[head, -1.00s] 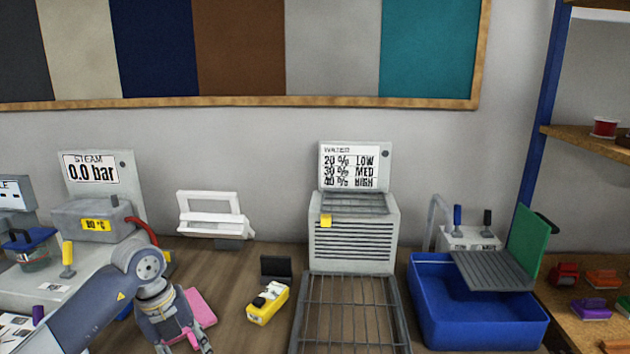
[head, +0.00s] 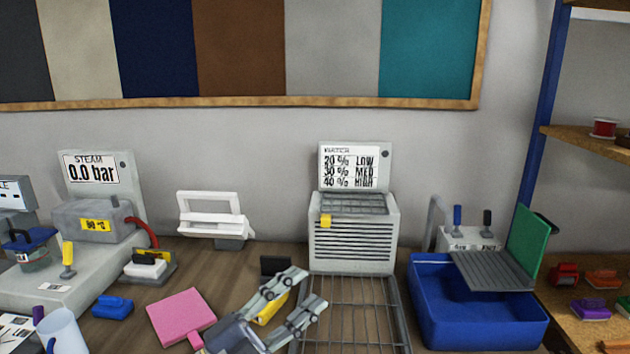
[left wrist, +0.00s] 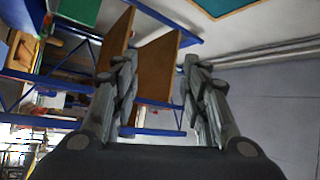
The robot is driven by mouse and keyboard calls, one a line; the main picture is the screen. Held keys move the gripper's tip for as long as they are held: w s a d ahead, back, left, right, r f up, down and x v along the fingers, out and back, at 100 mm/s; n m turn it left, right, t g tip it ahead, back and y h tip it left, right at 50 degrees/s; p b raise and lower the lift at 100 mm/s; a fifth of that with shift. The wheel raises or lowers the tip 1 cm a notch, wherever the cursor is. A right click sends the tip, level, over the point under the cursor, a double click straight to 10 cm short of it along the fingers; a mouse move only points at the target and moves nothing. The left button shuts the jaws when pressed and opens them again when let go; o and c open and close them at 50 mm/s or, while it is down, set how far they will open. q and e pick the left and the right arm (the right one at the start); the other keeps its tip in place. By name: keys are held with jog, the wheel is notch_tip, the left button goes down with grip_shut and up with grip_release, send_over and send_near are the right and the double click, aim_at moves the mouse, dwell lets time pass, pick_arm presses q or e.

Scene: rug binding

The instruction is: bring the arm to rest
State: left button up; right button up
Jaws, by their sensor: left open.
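My left gripper (head: 296,308) is low in the middle of the head view, in front of the yellow device (head: 270,309) and beside the wire rack (head: 352,306). Its two fingers are spread apart with nothing between them. In the left wrist view both fingers of the left gripper (left wrist: 160,92) stand wide apart, with shelving and wall beyond them. The gripper hides part of the yellow device. I cannot tell whether it touches the rack. My right gripper does not show.
A pink pad (head: 181,317), a blue block (head: 112,307) and a mug (head: 62,332) lie left of the gripper. A blue basin (head: 478,318) stands to the right of the rack. The heater unit (head: 352,243) stands behind. Bare wood shows around the pink pad.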

pick_arm(q)
jog(key=w+a+f+n+t+y, duration=0.1)
jog(key=a+f+n+t+y, duration=0.2)
jog(key=a+n+y, duration=0.4)
jog(key=w+a+f+n+t+y, duration=0.1)
jog(key=a+f+n+t+y, duration=0.25)
jog(key=a+n+y, duration=0.45)
jog(key=s+a+f+n+g+y, duration=0.2)
jog(key=s+f+n+g, duration=0.1)
jog(key=f, duration=0.3)
jog(key=s+a+f+n+g+y, duration=0.2)
jog(key=s+f+n+g, duration=0.1)
jog(key=f, duration=0.3)
jog(key=s+d+f+g+h, duration=0.1)
jog(key=s+f+g, duration=0.4)
jog(key=s+f, duration=0.5)
jog(key=s+d+f+g, duration=0.1)
jog(key=s+f+g, duration=0.45)
jog(key=s, duration=0.75)
notch_tip(320, 180, down, 26)
jog(key=s+g, duration=0.1)
jog(key=s+a+f+g, duration=0.1)
jog(key=s+a+f, duration=0.2)
jog(key=s+f, duration=1.2)
jog(key=shift+s+a+f, duration=0.2)
jog(key=shift+s, duration=0.55)
